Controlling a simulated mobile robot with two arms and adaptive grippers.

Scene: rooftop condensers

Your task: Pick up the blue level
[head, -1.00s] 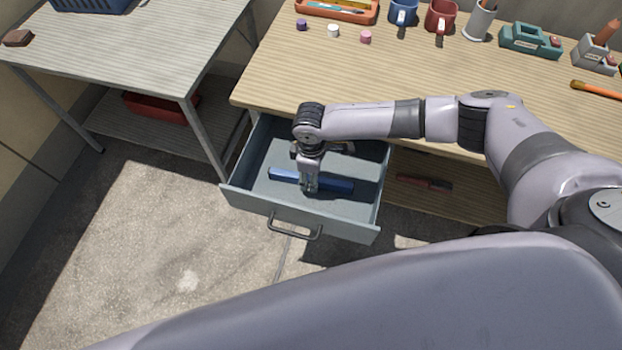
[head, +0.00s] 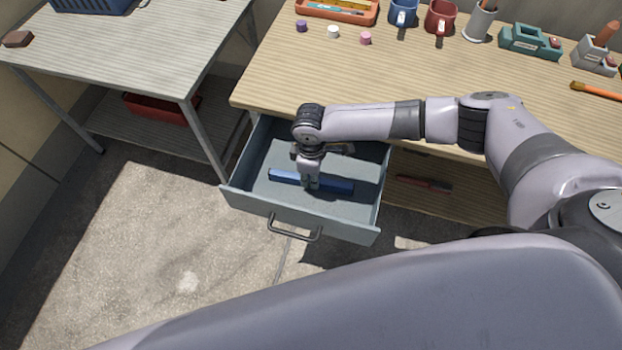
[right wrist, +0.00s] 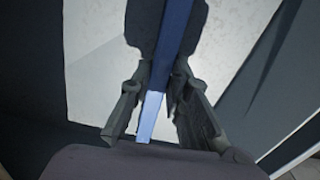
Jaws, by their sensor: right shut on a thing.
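The blue level (head: 335,185) is a long narrow bar lying in the open grey drawer (head: 245,200) under the wooden workbench. My right gripper (head: 310,185) reaches down into the drawer and is shut on the level near its middle. In the right wrist view the level (right wrist: 172,50) runs between the two fingers (right wrist: 158,110), with one finger on each side. I cannot tell whether the level is clear of the drawer floor. My left gripper is not in view.
The drawer's walls and front handle (head: 294,232) surround the gripper. The workbench top (head: 420,75) above holds mugs, small caps, an orange tray (head: 338,14) and teal holders. A side table (head: 130,50) stands at left. A red-handled tool (head: 425,183) lies on the lower shelf.

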